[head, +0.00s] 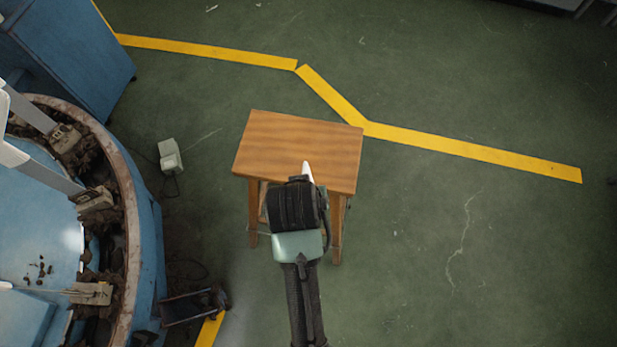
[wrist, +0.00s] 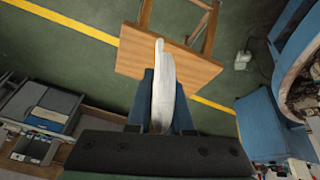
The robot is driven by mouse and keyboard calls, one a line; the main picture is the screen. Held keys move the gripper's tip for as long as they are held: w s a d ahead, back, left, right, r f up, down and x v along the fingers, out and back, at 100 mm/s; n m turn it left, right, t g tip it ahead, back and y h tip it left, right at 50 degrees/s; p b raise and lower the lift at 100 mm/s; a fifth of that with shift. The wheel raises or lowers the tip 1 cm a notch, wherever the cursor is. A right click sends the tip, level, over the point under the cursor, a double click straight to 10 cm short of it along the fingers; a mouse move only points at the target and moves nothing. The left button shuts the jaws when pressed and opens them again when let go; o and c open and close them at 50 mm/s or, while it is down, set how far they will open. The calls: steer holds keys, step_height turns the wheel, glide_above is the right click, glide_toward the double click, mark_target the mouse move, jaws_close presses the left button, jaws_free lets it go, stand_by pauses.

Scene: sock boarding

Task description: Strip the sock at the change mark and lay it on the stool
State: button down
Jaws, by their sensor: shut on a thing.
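A white sock (wrist: 164,85) is held in my gripper (wrist: 162,108), between its two blue fingers. It sticks out long and narrow past the fingertips. In the head view only a white tip of the sock (head: 308,172) shows beyond my dark wrist. The wooden stool (head: 300,140) stands in the middle of the head view, its top bare. My gripper is over the stool's near edge in that view. The stool (wrist: 195,69) also shows behind the sock in the wrist view. The height between sock and stool top cannot be told. I cannot make out the change mark.
A round blue machine with a rusty rim (head: 130,210) and pale upright boards (head: 40,170) stands at the left. A blue cabinet (head: 65,55) is behind it. A small pale box (head: 170,156) lies on the floor. Green floor right of the stool is clear, with yellow tape (head: 470,150).

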steer(key=w+f+n+t+h+b, duration=0.3)
steer(key=f+b, duration=0.5)
steer(key=b, duration=0.4)
steer(key=w+d+f+n+t+h+b, duration=0.1)
steer(key=w+f+n+t+h+b, duration=0.1)
steer(key=f+b, duration=0.6)
steer(key=w+f+n+t+h+b, duration=0.3)
steer(key=f+h+b, duration=0.3)
steer(key=b, duration=1.1)
step_height(320, 180, down, 2)
steer(key=shift+w+d+f+n+t+b, duration=0.2)
steer(key=shift+w+n+t+b, duration=0.15)
steer(key=shift+w, duration=0.45)
steer(key=shift+f, duration=0.35)
steer(key=c, duration=0.7)
jaws_free()
steer(key=shift+s, duration=0.1)
steer(key=shift+c, duration=0.2)
steer(key=p+v, duration=0.2)
steer(key=v, duration=1.1)
steer(key=shift+a+r, duration=0.2)
steer(key=shift+r, duration=0.2)
